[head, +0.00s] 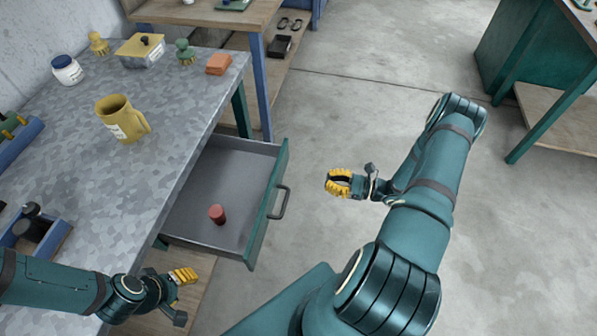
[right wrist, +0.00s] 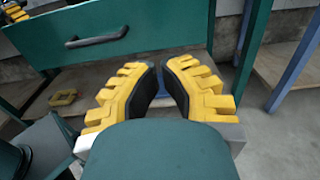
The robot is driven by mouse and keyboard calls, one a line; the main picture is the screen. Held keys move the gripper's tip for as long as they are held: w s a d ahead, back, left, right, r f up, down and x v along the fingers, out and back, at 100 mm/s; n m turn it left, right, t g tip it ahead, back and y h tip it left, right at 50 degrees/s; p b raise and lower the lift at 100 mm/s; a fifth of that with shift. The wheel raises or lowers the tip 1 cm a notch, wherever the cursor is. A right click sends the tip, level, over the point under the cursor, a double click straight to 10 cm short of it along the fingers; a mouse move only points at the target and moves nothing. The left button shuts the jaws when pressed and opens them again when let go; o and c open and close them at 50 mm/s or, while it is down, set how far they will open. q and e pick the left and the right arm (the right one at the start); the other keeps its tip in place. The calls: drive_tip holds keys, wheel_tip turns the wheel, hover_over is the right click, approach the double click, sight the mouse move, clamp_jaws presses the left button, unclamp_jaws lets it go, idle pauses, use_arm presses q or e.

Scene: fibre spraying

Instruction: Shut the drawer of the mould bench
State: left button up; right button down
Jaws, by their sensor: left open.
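The mould bench has a speckled grey top (head: 150,165) and a teal drawer (head: 262,215) pulled well out toward the right. The drawer's dark bar handle (head: 281,202) is on its front, and a red cylinder (head: 217,214) stands inside. My right gripper (head: 330,183) is empty, to the right of the handle and apart from it. In the right wrist view its fingers (right wrist: 160,85) have a narrow gap between them, and the drawer front with its handle (right wrist: 97,38) is ahead at upper left. My left gripper (head: 195,275) is open and empty, below the drawer in the picture.
Another table (head: 205,14) stands behind and a teal bench (head: 540,60) at upper right.

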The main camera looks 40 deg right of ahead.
sight(214, 163)
drive_tip(key=x, duration=1.3)
drive_tip(key=shift+w+a, duration=0.1)
drive_tip(key=shift+a, duration=0.2)
drive_tip(key=b+x, duration=0.5)
drive_tip(key=x, duration=2)
drive_tip(key=shift+f, duration=0.1)
drive_tip(key=shift+w+a, duration=0.1)
drive_tip(key=shift+a, duration=0.05)
drive_tip(key=shift+r, duration=0.25)
